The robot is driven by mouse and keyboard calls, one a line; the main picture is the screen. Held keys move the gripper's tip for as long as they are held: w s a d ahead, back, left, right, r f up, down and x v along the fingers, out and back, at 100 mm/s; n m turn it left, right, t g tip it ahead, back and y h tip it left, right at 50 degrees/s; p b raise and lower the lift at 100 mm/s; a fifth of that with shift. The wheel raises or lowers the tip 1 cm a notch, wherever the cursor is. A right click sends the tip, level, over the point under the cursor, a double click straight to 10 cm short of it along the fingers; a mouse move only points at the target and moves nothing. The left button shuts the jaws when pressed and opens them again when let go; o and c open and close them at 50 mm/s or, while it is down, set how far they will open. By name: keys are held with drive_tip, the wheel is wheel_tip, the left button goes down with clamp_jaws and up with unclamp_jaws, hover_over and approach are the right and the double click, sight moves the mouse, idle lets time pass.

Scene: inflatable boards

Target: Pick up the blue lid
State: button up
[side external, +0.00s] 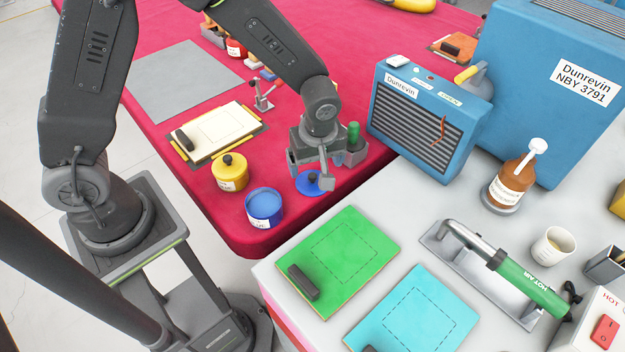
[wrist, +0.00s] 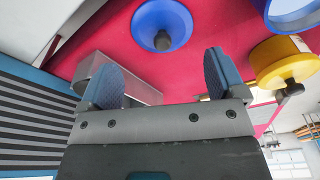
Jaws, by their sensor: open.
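The blue lid (side external: 312,186), a flat disc with a dark round knob, lies on the red surface near its front edge. In the wrist view the lid (wrist: 178,14) shows whole or nearly whole at the top, its knob beyond the fingertips and between their lines. My gripper (side external: 310,172) is open above the lid and partly hides it in the side view. In the wrist view its two blue-padded fingers (wrist: 160,78) stand apart with nothing between them. The open blue can (side external: 264,207) stands to the left of the lid.
A yellow can (side external: 229,174) with a black-knobbed lid stands behind the blue can. A grey holder with a green item (side external: 354,132) stands close right of my gripper. A blue Dunrevin heater box (side external: 425,118) is farther right. Green (side external: 345,255) and cyan (side external: 420,310) boards lie in front.

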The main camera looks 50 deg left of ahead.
sight(312, 175)
drive_tip(key=shift+a+f, duration=0.25)
drive_tip(key=shift+f, duration=1.05)
drive_tip(key=shift+a+f, duration=0.2)
drive_tip(key=shift+f, duration=1.1)
drive_tip(key=c, duration=1.1)
